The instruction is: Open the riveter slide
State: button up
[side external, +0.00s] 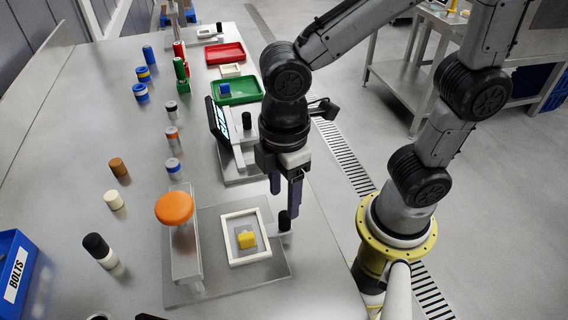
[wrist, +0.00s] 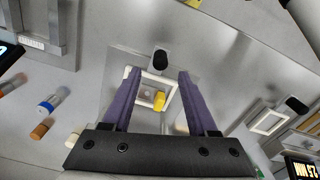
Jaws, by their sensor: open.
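The riveter stands at the near end of the table: a grey press (side external: 185,255) with a round orange top (side external: 174,207) on a flat plate (side external: 283,273). A white square frame (side external: 227,240), which looks like the slide, lies on the plate to the right of the press. A yellow block (side external: 246,240) sits inside it. A black upright handle (side external: 284,221) stands at the frame's right side. In the wrist view the handle (wrist: 160,60) lies beyond the frame, and the yellow block (wrist: 159,100) shows between my fingers. My gripper (side external: 284,200) is open and empty, pointing down above the handle's area.
Several small cylinders stand to the left, including a black-and-white one (side external: 99,250) and a brown one (side external: 118,167). A blue BOLTS bin (side external: 17,270) is at the left edge. Another station with a screen (side external: 219,122), a green tray (side external: 237,91) and a red tray (side external: 225,53) lie farther back.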

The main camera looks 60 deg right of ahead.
notch_tip(320, 180, up, 7)
jog(key=shift+r, duration=0.2)
dwell(0.3)
jog(key=s+d+m+t, duration=0.2)
jog(key=d+m+t, duration=0.3)
jog(key=d+m, duration=0.7)
jog(key=d, duration=0.3)
jog(key=shift+s+t, duration=0.3)
jog(key=shift+s, duration=0.1)
